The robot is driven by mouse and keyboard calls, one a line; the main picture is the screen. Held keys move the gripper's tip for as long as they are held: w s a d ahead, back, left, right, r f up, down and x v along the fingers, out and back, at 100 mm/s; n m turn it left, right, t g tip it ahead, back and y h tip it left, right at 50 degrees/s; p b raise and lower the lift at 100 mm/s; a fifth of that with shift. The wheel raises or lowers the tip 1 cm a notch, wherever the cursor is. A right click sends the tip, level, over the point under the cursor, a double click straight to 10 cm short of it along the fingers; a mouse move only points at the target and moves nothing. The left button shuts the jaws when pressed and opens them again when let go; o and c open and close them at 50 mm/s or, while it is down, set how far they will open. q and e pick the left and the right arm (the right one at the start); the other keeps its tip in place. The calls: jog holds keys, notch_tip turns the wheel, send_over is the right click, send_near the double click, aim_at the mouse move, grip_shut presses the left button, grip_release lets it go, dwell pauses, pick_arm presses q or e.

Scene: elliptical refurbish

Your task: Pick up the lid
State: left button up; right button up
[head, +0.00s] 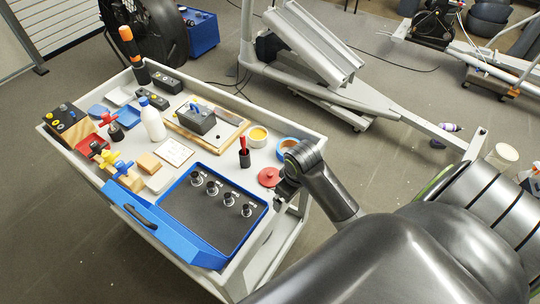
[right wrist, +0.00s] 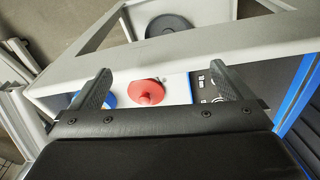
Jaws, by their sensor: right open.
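The lid is a red round disc with a small knob (head: 269,177). It lies flat on the grey cart top near the right edge, beside the blue tray. In the right wrist view the lid (right wrist: 146,92) shows between the two fingers, touching neither as far as I can see. My right gripper (right wrist: 159,67) is open and empty, its fingers spread wide. In the head view my right gripper (head: 284,188) is at the cart's right edge, close to the lid, partly hidden by its own wrist. My left gripper is not in view.
A blue tray (head: 172,185) with several dark knobs stands left of the lid. A blue ring (head: 281,149), a yellow-topped cup (head: 258,130) and a red-handled tool in a black holder (head: 244,158) stand nearby. The cart's raised rim (head: 318,139) runs close by.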

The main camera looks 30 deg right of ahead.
notch_tip(320, 180, up, 8)
jog(key=n+g, duration=0.2)
send_over(270, 172)
jog(key=shift+y, duration=0.3)
notch_tip(270, 172, down, 13)
jog(key=b, duration=1.3)
jog(key=shift+a, duration=0.15)
notch_tip(270, 172, down, 2)
jog(key=shift+f+b, duration=0.2)
jog(key=shift+b, duration=0.85)
jog(key=shift+f, duration=0.9)
jog(key=shift+c, duration=0.4)
jog(key=c, duration=1)
